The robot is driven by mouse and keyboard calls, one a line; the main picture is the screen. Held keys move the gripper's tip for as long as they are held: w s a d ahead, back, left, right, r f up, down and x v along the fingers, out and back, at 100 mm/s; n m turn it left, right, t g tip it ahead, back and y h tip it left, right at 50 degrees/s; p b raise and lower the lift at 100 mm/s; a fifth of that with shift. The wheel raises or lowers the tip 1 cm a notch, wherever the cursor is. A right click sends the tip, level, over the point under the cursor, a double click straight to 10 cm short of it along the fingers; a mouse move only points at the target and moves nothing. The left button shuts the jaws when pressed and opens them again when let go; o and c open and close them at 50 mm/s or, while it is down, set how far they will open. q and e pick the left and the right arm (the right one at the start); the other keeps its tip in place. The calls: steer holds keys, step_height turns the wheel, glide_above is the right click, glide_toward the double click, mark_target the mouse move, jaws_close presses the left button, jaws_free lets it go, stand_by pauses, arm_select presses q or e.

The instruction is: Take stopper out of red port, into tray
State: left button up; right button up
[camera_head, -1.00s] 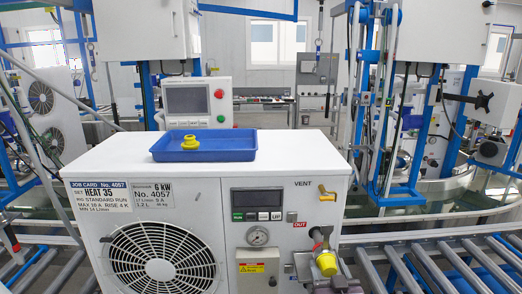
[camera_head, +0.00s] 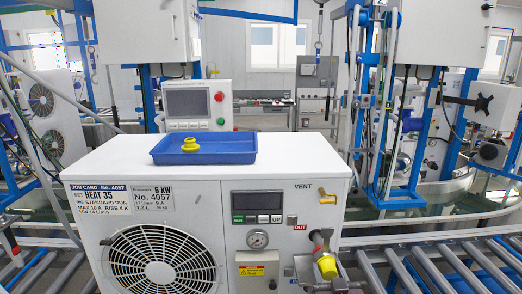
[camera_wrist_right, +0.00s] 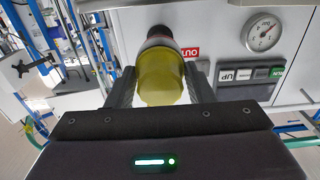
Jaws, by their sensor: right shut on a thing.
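The yellow stopper (camera_head: 327,268) is at the outlet with the red OUT label, on the front right of the white unit. My right gripper (camera_wrist_right: 161,88) is shut on this stopper (camera_wrist_right: 162,80), one dark finger on each side. The port (camera_wrist_right: 159,36) shows a dark and reddish ring right behind the stopper; I cannot tell whether they still touch. The blue tray (camera_head: 240,156) lies on top of the unit. Another yellow stopper (camera_head: 190,145) stands in it. My left gripper is not in view.
A control box with a screen (camera_head: 187,103) stands behind the tray. Roller conveyors (camera_head: 440,262) run at the right. Most of the tray is free.

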steer(key=shift+s, duration=0.2)
steer(key=shift+s+p, duration=0.35)
steer(key=shift+s+p, duration=0.7)
steer(key=shift+s, duration=0.5)
steer(key=shift+s, duration=0.35)
steer(key=shift+s+d+p, duration=0.1)
steer(key=shift+s+p, duration=0.6)
steer(key=shift+s, duration=0.45)
